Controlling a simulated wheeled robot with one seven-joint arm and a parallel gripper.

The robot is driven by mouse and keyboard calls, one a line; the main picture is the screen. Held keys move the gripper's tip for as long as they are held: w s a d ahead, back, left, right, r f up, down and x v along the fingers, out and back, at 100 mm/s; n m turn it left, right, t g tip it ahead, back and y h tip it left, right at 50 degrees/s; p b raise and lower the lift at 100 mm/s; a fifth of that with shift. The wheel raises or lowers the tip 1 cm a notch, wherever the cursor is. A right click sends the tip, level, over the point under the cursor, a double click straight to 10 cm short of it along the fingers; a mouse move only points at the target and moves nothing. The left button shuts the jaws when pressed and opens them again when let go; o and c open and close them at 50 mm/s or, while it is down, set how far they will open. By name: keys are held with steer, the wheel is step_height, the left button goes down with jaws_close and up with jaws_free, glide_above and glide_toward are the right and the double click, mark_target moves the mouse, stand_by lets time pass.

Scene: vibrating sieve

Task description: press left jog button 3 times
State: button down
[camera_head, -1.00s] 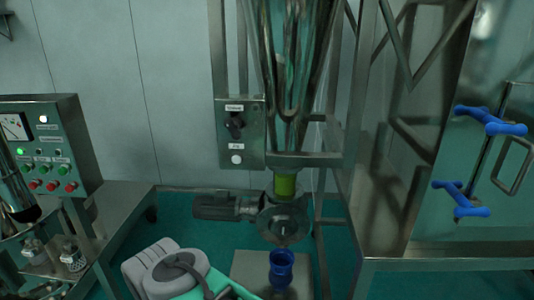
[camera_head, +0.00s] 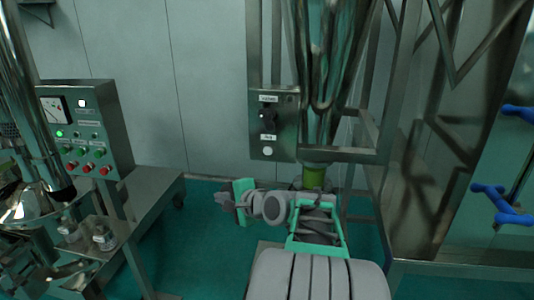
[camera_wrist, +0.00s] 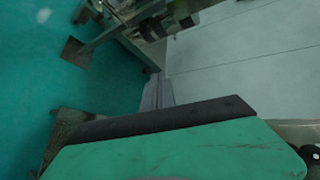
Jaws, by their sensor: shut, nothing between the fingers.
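A steel control box (camera_head: 271,123) is fixed to the frame in the middle of the head view. It carries a dark rotary switch (camera_head: 268,117) and, below it, a round white button (camera_head: 267,151); the small label above the button is too blurred to read with certainty. My gripper (camera_head: 223,198) is below and left of this box, clear of the button, pointing left. In the wrist view my gripper (camera_wrist: 158,95) shows shut and empty, its fingers together. The white button is not seen in the wrist view.
A left control panel (camera_head: 87,128) with a meter and several green and red buttons stands over a steel table (camera_head: 150,188). Small glass jars (camera_head: 103,236) stand near it. A steel cabinet with blue handles (camera_head: 503,204) is at right. Green floor lies open between.

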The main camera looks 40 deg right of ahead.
mark_target(268, 151)
steer(key=s+d+r+m+t+h, duration=0.1)
steer(key=s+d+r+m, duration=0.1)
steer(key=d+m, duration=0.2)
steer(key=s+d+r+m+t+h, duration=0.1)
steer(key=s+d+r+m+t, duration=0.1)
steer(key=d, duration=0.5)
steer(key=shift+d+r+m+t+h, duration=0.25)
steer(key=shift+r+m+h, duration=0.2)
steer(key=shift+m, duration=0.65)
steer(key=w+d, duration=0.1)
steer(key=d, duration=0.1)
steer(key=w+d, duration=0.4)
steer(key=shift+w+d, duration=0.2)
steer(key=shift+d, duration=0.2)
steer(key=shift+d, duration=0.1)
steer(key=shift+w+d, duration=0.25)
